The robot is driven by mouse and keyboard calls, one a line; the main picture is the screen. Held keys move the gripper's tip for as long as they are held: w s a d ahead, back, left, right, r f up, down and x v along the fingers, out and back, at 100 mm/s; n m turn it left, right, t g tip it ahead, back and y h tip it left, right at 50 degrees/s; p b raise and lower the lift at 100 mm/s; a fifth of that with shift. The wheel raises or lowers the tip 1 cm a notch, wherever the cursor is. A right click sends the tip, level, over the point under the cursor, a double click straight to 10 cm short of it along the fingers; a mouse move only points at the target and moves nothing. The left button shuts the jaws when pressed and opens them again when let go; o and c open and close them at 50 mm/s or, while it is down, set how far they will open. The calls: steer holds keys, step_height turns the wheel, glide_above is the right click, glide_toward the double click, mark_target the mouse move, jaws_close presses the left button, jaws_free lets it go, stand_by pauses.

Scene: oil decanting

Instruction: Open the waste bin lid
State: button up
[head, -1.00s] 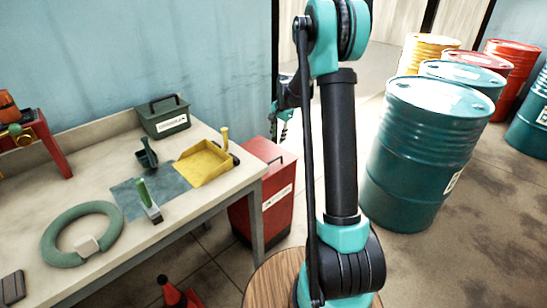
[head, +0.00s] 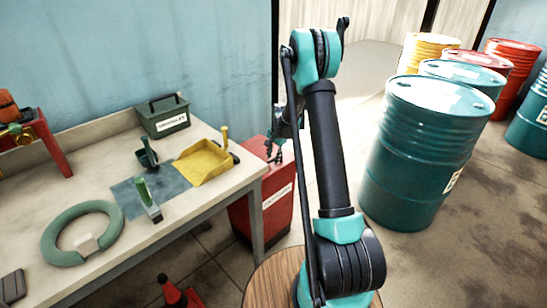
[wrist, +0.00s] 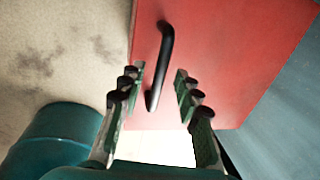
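The red waste bin (head: 262,206) stands on the floor at the right end of the workbench, with a white label on its front. Its lid (wrist: 225,55) fills much of the wrist view and looks closed. The black bar handle (wrist: 163,62) on the lid lies ahead of my gripper (wrist: 160,80). My gripper is open. The handle's near end shows between the two green fingers, close to the left one; I cannot tell whether they touch. In the head view my gripper (head: 274,150) is over the lid, and my arm is just right of the bin.
The workbench (head: 215,213) holds a yellow dustpan (head: 204,163), a green box (head: 165,116) and a green ring (head: 82,233). A teal drum (head: 420,150) stands to the right, with several more behind. A blue wall is behind the bin.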

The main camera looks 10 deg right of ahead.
steer(key=shift+c, duration=0.2)
jaws_close()
steer(key=shift+r, duration=0.1)
